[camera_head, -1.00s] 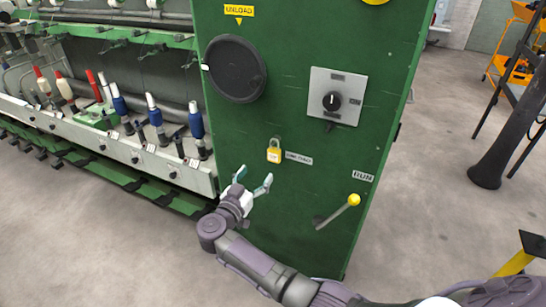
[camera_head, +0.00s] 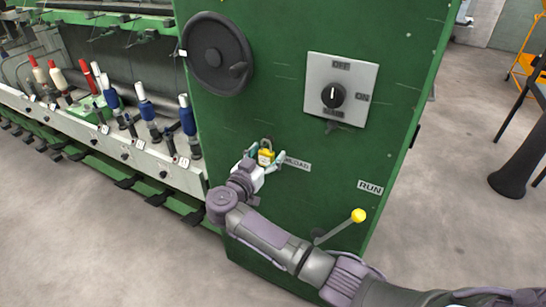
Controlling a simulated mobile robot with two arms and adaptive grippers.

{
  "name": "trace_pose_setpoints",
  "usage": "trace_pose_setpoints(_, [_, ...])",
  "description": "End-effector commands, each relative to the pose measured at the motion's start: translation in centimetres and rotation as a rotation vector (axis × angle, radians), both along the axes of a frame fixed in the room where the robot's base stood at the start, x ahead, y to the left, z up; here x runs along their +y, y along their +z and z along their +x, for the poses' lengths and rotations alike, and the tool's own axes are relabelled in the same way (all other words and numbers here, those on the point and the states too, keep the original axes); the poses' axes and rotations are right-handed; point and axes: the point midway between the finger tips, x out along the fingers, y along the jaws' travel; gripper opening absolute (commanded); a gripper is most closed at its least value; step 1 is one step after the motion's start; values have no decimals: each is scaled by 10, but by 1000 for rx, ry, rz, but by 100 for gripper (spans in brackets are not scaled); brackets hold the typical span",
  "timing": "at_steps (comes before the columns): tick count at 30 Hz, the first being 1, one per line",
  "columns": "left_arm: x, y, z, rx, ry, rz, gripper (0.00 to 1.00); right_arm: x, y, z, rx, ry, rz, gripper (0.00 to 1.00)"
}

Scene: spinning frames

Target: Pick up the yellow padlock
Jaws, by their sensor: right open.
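The yellow padlock (camera_head: 266,157) hangs on the green front panel of the machine, left of a small label with lettering. Its shackle shows above the body. My right gripper (camera_head: 264,160) is at the padlock, coming from below. Its jaws are open, with one finger on the left and one on the right of the padlock. I cannot tell whether the fingers touch it. The padlock's lower part is partly hidden by the gripper. My left gripper is not in view.
The green panel (camera_head: 285,95) carries a black round handwheel (camera_head: 215,53), a grey switch plate (camera_head: 353,78) and a lever with a yellow knob (camera_head: 358,215) close to my right arm. Spindles with bobbins (camera_head: 145,105) stand at the left. Bare floor (camera_head: 455,215) lies at the right.

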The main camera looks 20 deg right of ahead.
Motion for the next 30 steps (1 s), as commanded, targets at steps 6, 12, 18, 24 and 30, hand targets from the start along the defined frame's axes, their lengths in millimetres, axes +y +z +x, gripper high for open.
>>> trace_pose_setpoints(6, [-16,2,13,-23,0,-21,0,0,1,0,-1,0,1,71])
trace_pose_setpoints(12, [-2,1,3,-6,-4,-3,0,0,1,0,-1,0,1,38])
trace_pose_setpoints(18, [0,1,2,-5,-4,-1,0,0,1,0,0,0,0,6])
trace_pose_setpoints(24, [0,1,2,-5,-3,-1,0,0,1,0,-1,0,1,6])
trace_pose_setpoints(30, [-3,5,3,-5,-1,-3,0,0,4,0,-1,0,1,6])
